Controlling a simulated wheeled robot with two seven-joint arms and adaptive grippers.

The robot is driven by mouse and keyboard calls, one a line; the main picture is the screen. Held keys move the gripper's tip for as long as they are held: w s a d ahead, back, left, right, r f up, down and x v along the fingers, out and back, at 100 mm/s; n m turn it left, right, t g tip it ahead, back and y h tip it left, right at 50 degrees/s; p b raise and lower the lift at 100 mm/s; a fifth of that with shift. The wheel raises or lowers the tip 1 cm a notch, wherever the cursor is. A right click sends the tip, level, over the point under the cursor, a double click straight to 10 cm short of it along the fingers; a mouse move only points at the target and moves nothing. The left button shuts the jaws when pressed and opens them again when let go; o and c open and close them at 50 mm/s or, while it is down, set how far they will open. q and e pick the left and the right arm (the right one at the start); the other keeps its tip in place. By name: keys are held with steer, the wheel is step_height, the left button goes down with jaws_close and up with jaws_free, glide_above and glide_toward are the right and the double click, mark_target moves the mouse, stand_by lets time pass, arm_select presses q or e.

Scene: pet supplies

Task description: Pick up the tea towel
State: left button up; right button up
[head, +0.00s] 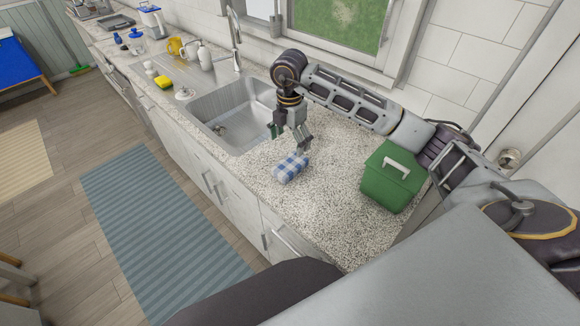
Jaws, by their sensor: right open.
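The tea towel (291,168) is a rolled or folded cloth in blue and white check. It lies on the speckled countertop just right of the sink. My right gripper (289,144) points down right above the far end of the towel. Its fingers are apart and hold nothing. I cannot tell whether a fingertip touches the cloth. My left gripper is not in view.
A green box with a white handle (392,178) stands on the counter to the right. The steel sink (239,108) with its faucet (235,30) is to the left. A yellow sponge (163,82) and mugs stand beyond it. The counter in front of the box is clear.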

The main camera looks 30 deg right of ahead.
glide_above(290, 163)
steer(key=shift+f, duration=2.65)
steer(key=shift+w, duration=0.1)
steer(key=shift+f, duration=0.1)
steer(key=shift+s+f+p, duration=0.15)
steer(key=shift+f+p, duration=0.25)
steer(key=shift+f, duration=0.6)
steer(key=shift+s+f+p, duration=0.1)
steer(key=shift+f+p, duration=0.3)
steer(key=shift+f, duration=1.1)
steer(key=shift+c, duration=0.4)
steer(key=c, duration=1)
steer(key=shift+r, duration=0.1)
steer(key=shift+c, duration=0.2)
steer(key=shift+r+b, duration=0.65)
steer(key=shift+r, duration=4.25)
